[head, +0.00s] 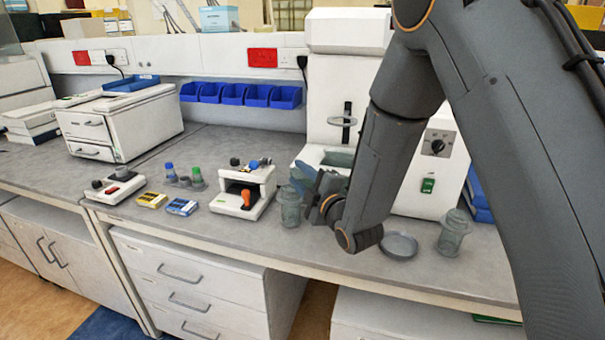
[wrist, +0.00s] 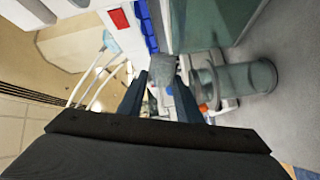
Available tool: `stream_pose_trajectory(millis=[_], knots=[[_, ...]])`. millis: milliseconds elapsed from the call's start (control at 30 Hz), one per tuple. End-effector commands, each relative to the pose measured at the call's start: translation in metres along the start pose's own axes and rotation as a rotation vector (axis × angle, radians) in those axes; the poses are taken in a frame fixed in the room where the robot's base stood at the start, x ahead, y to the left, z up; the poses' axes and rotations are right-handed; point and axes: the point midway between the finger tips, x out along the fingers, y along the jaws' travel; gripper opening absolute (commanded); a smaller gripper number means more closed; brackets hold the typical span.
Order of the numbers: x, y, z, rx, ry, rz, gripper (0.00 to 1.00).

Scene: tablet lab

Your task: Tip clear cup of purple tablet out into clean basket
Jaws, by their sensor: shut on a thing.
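My gripper (head: 303,176) is beside the white machine, above the bench. In the wrist view its two dark fingers (wrist: 160,88) are shut on a small clear grey cup (wrist: 163,68). I cannot make out a purple tablet in it. A clear greenish flanged vessel (head: 290,208) stands on the bench just below my gripper; it shows beside the cup in the wrist view (wrist: 248,78). A similar vessel (head: 454,232) stands at the right. I cannot tell which of these is the clean basket.
A clear round dish (head: 399,246) lies near the front edge. The white machine (head: 425,165) with a greenish bath stands behind my arm. A small white device (head: 243,190) with an orange knob is at the left, beyond it colour-capped bottles (head: 184,178). Blue bins (head: 240,94) line the wall.

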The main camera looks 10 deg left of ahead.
Motion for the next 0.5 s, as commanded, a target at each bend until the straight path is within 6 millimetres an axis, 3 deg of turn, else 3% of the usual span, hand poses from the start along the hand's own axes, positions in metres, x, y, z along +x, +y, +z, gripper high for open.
stream_pose_trajectory(millis=[267, 500], knots=[[0.000, -0.008, -0.007, -0.353, 0.001, -0.002, 0.19], [0.001, -0.012, -0.010, -0.535, 0.001, 0.001, 0.19]])
